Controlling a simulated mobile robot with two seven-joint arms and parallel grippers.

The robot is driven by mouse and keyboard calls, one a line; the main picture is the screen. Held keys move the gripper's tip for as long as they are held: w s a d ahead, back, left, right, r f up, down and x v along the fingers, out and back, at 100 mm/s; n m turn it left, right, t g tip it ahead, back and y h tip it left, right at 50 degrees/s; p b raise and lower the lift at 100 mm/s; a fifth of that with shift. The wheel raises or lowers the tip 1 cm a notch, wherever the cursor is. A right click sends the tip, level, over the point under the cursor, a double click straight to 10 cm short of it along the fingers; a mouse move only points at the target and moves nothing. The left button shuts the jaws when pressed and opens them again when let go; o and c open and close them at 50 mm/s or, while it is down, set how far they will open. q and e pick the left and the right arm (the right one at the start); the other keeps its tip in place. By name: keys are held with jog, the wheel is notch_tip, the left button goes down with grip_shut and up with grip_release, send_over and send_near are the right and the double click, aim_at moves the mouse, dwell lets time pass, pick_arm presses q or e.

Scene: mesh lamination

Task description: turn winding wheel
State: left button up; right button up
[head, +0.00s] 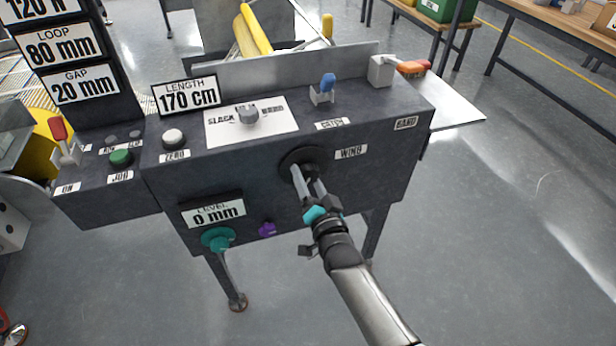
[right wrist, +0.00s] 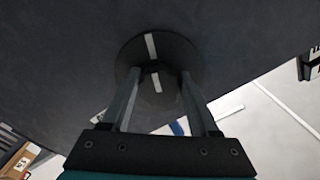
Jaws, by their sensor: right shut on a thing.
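The winding wheel (head: 300,164) is a dark round knob on the front panel, left of the WIND label (head: 351,152). In the right wrist view the wheel (right wrist: 158,52) is a dark disc with a white line on its face. My right gripper (head: 305,180) reaches it from below right. Its two grey fingers (right wrist: 157,92) are shut on the wheel's raised middle, one on each side. The fingers hide part of the wheel in the head view. My left gripper is not in view.
The dark machine console (head: 380,135) carries a blue-handled lever (head: 325,88), an orange-handled lever (head: 411,68), a SLACK knob (head: 249,115), a teal knob (head: 218,239) and a purple knob (head: 267,229). The LENGTH display (head: 187,95) reads 170 cm. Open floor (head: 500,230) lies to the right.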

jog(key=m, duration=0.6)
jog(key=shift+a+r+b, duration=0.1)
jog(key=shift+r+b, duration=0.05)
jog(key=shift+b, duration=0.2)
jog(key=shift+m, duration=0.4)
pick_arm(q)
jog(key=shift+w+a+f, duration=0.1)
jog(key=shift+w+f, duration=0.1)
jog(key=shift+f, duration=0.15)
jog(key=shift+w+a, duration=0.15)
pick_arm(e)
jog(key=o, duration=1.4)
jog(key=shift+s, duration=0.1)
